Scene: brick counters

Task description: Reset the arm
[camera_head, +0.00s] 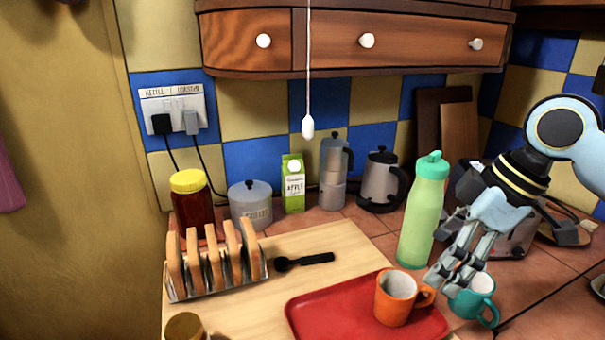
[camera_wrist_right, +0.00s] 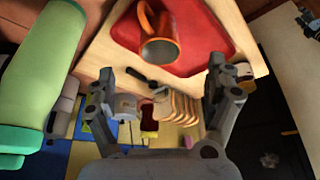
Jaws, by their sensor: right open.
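My right gripper (camera_head: 458,268) comes in from the right in the head view, its fingers pointing down and left over the counter. In the right wrist view its two fingers (camera_wrist_right: 157,92) stand wide apart with nothing between them. In the head view a teal mug (camera_head: 474,298) stands just below and right of the fingertips; I cannot tell whether they touch. An orange mug (camera_head: 396,298) stands on a red tray (camera_head: 335,312) to the left of the gripper; it shows at the top of the wrist view (camera_wrist_right: 160,48). My left gripper is not in view.
A green bottle (camera_head: 423,215) stands close behind the gripper. A toast rack (camera_head: 214,262) and black spoon (camera_head: 305,261) lie on the wooden board (camera_head: 310,238). A kettle (camera_head: 382,180), moka pot (camera_head: 333,172) and juice carton (camera_head: 293,184) line the back wall. A pull cord (camera_head: 307,125) hangs centrally.

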